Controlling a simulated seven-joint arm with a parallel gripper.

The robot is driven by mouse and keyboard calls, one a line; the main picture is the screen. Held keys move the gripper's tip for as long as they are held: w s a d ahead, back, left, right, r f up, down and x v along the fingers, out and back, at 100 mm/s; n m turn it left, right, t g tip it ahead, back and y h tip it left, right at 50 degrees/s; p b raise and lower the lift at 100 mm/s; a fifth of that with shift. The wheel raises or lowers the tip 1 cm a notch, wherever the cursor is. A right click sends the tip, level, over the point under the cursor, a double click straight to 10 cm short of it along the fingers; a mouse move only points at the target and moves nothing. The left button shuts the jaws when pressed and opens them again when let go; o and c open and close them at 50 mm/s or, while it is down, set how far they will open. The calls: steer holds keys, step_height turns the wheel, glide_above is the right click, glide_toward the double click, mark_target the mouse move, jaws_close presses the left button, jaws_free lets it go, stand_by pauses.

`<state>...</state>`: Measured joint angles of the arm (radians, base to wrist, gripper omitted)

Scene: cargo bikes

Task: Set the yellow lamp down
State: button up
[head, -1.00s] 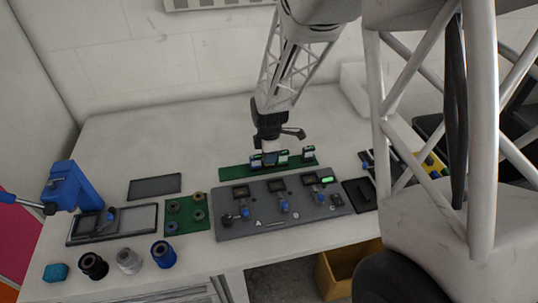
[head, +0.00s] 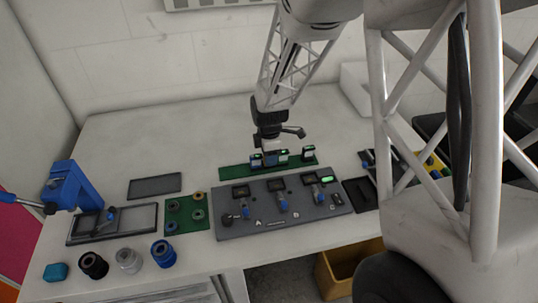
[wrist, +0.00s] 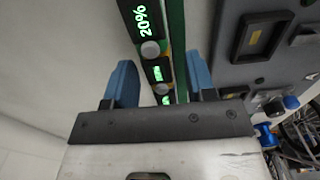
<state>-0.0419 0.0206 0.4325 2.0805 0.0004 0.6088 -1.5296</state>
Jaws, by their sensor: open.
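Several small black lamp-like units with green lit displays stand along a green strip (head: 238,173) behind the grey panel. A smaller-looking one (wrist: 157,73) and part of another (wrist: 165,100) show between the fingers. Small yellow patches show beside them, but I cannot tell which unit is the yellow lamp. My gripper (wrist: 160,84) is open, with one blue finger on each side of the row and apart from it. In the head view, my gripper (head: 270,153) is just over the strip.
The grey panel (head: 268,225) with dials lies in front of the strip. A black pad (head: 359,194) is to its right. A green board (head: 187,214) with rings, a dark tray (head: 73,238), spools and a blue clamp (head: 70,187) are left. The back table is clear.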

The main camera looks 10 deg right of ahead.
step_height(320, 180, up, 12)
steer(key=shift+f, duration=0.15)
stand_by(0.5)
stand_by(0.5)
steer(key=s+d+r+m+t, duration=0.1)
steer(key=s+r+m, duration=0.3)
steer(key=s, duration=0.6)
steer(key=s+d+r+m, duration=0.1)
steer(key=s+r+m, duration=0.4)
steer(key=s+m, duration=0.3)
steer(key=s+d+r+m+t, duration=0.1)
steer(key=s+r+m, duration=0.4)
steer(key=s, duration=0.7)
steer(key=shift+m+t, duration=0.3)
steer(key=shift+m, duration=0.3)
